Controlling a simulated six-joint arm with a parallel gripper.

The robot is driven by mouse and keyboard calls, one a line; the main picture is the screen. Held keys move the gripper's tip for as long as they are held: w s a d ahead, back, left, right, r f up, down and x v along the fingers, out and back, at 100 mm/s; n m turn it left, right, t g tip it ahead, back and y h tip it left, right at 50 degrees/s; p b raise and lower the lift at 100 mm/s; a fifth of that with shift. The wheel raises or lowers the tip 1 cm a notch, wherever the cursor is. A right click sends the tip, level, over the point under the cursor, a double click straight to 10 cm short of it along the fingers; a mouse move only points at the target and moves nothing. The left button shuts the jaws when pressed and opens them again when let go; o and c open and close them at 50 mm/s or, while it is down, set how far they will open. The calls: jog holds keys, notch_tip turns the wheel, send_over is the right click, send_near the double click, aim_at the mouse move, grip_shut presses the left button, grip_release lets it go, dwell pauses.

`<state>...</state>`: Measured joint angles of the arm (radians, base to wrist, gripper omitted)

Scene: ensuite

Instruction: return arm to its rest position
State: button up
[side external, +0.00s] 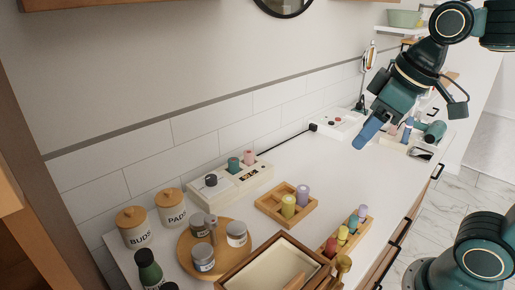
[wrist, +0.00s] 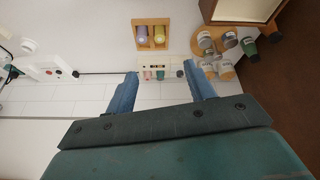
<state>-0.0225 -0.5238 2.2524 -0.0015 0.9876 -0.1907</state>
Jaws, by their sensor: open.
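My gripper (side external: 368,132) hangs in the air above the right part of the white counter (side external: 340,165) in the side external view, clear of the objects below it. In the wrist view my gripper (wrist: 162,78) shows two blue fingers spread apart with nothing held between them. The counter items behind the gap are well away from the fingertips. In the side external view only one blue finger shows clearly; the other is hidden behind it or merged with it.
A wooden tray (side external: 268,209) holds yellow and purple bottles. A round wooden tray (side external: 188,262) holds several jars. A small rack (side external: 330,252) of coloured bottles stands near the front edge. A white panel (side external: 228,190) stands by the tiled wall. A hairdryer (side external: 432,131) lies at the far right.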

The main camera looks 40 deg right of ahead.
jog(key=s+f+m, duration=0.2)
jog(key=s+f, duration=0.2)
jog(key=s, duration=0.2)
jog(key=shift+d+f+t, duration=0.25)
jog(key=shift+d+t, duration=0.05)
jog(key=shift+t, duration=0.1)
